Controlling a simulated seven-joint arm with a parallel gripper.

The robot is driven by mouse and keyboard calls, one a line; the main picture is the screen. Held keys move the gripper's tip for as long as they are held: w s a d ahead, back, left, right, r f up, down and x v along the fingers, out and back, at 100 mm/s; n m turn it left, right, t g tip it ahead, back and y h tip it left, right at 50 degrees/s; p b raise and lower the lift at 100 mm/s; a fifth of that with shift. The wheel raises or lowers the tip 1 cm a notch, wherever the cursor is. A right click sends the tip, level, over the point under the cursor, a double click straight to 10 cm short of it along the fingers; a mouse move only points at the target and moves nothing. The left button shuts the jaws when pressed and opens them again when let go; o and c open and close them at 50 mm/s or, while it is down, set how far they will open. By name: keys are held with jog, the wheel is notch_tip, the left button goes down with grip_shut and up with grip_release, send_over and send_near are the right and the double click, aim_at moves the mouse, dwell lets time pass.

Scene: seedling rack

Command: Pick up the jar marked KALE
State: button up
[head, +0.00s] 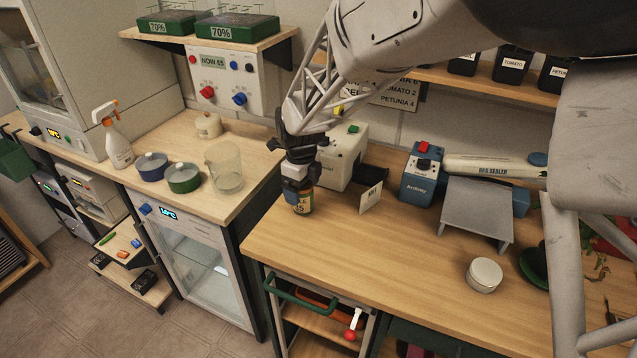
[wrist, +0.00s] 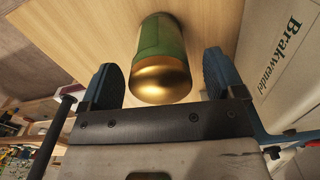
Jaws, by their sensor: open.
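In the wrist view the jar (wrist: 162,80) shows a gold lid and a green side. My gripper (head: 298,186) is directly above the jar in the head view and hides its top. In the wrist view my gripper (wrist: 160,78) is open, with one finger on each side of the lid and a visible gap at both.
A pale machine (head: 346,155) stands close behind the jar, and a small upright card (head: 370,197) is to its right. A blue device (head: 422,175) and a grey stand (head: 478,208) are further right. Dark jars (head: 513,64) marked TOMATO and PETUNIA sit on the shelf.

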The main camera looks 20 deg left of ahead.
jog(key=shift+f, duration=1.35)
jog(key=c, duration=1.1)
jog(key=shift+o, duration=0.2)
jog(key=shift+r, duration=0.15)
jog(key=shift+r, duration=0.5)
jog(key=shift+s+d+r, duration=0.1)
jog(key=shift+r, duration=0.5)
jog(key=shift+s+d+r, duration=0.1)
jog(key=shift+r, duration=0.5)
jog(key=s+d+r, duration=0.1)
jog(key=s+d, duration=0.9)
jog(key=s, duration=0.1)
jog(key=shift+s+d+r, duration=0.15)
jog(key=shift+s+d, duration=0.05)
jog(key=shift+d, duration=0.05)
